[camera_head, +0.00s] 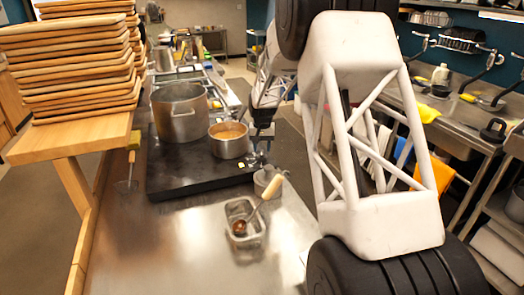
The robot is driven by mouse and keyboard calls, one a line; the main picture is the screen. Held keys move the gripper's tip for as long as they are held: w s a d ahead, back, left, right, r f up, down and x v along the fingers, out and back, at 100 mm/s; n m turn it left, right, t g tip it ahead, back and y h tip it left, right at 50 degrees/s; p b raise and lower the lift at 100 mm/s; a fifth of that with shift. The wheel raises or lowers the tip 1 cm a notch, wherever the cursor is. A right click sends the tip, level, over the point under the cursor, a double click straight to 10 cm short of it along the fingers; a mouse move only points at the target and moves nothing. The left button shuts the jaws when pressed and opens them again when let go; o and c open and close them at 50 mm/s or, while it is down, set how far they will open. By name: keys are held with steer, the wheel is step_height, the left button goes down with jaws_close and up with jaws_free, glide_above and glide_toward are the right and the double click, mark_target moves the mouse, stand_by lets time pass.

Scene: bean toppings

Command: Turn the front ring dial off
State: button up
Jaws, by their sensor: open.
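A black cooktop (190,178) lies on the steel counter. A large steel pot (180,115) stands on its back left part, and a smaller pot with brown contents (229,147) stands at its right. My gripper (260,150) points down at the cooktop's right edge, beside the smaller pot. It is open, small and dark in the picture. Small light and dark parts show around the gripper at this edge; I cannot make out the front ring dial or its setting among them. I cannot tell whether my gripper touches anything there.
A clear container with a ladle (240,222) stands in front of the cooktop, next to a small grey canister (266,181). Stacked wooden boards (75,70) are on a wooden shelf (85,136) at left. The front of the counter (160,250) is clear. My arm hides much of the right.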

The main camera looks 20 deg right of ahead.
mark_target(262, 152)
steer(key=shift+r, duration=2.85)
steer(key=shift+s+r, duration=0.15)
steer(key=s+a+r+n, duration=0.1)
steer(key=s+a+r, duration=0.3)
steer(key=s, duration=0.5)
steer(key=s+a+r+t, duration=0.1)
steer(key=s+a+r, duration=0.3)
steer(key=s, duration=0.5)
steer(key=s+a+r+n, duration=0.1)
steer(key=s+a+r, duration=0.1)
steer(key=s+r, duration=0.55)
steer(key=s+a+f+n, duration=0.1)
steer(key=s+a+f, duration=0.1)
steer(key=s, duration=1.2)
steer(key=s+a+f+n+t, duration=0.1)
steer(key=s+a+f, duration=0.1)
steer(key=s, duration=1.2)
steer(key=shift+a+f+t, duration=0.3)
steer(key=shift+a+f, duration=0.1)
steer(key=shift+f, duration=0.15)
